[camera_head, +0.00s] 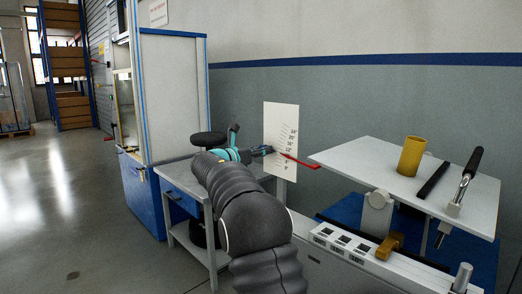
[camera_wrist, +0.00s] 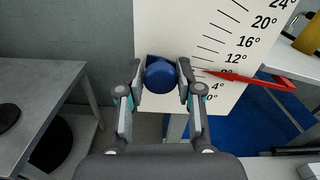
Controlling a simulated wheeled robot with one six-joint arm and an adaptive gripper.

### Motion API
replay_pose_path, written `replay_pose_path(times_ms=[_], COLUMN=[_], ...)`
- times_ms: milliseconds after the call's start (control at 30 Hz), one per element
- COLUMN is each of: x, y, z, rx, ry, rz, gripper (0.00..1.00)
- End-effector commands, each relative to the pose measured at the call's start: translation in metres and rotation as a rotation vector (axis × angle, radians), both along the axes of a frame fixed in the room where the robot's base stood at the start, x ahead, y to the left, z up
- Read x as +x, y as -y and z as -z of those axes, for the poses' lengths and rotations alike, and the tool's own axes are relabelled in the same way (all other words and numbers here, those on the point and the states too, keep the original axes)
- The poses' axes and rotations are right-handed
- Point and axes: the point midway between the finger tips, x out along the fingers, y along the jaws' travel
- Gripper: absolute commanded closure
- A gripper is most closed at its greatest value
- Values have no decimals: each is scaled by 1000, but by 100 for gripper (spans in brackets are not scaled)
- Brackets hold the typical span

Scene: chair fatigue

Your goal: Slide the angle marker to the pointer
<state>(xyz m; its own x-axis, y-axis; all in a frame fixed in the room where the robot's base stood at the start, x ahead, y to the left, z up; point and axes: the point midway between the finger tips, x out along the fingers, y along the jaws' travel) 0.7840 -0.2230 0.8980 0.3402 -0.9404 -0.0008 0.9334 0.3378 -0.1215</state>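A white scale board (camera_head: 281,115) with degree marks stands upright; it also shows in the wrist view (camera_wrist: 215,60). A thin red pointer (camera_wrist: 250,80) reaches in from the right, its tip over the scale near the 8° mark; it shows in the head view too (camera_head: 300,161). A blue marker with a round knob (camera_wrist: 159,76) sits at the board's left edge, about level with the pointer tip. My gripper (camera_wrist: 160,80) has one finger on each side of the knob. Contact with both sides is unclear. In the head view my gripper (camera_head: 264,151) hides the marker.
A grey table (camera_wrist: 45,90) with a dark round object stands left of the board. At right, a white plate (camera_head: 370,168) carries a yellow cylinder (camera_head: 411,156), a black rod (camera_head: 433,179) and a metal-and-black handle (camera_head: 463,185). A blue-edged cabinet (camera_head: 172,95) stands behind.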

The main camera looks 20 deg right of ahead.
Motion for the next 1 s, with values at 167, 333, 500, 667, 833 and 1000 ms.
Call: replay_pose_path(times_ms=[167, 333, 500, 667, 833, 1000], x=[0, 0, -3, -12, -24, -34], y=[2, 1, -10, -37, -70, -95], z=[0, -1, -1, -1, -1, 0], rx=[0, 0, -1, -1, 0, 0], ry=[0, 0, 0, -1, 0, 0], rz=[2, 2, -2, -4, -5, -3], gripper=[43, 43, 43, 43, 43, 43])
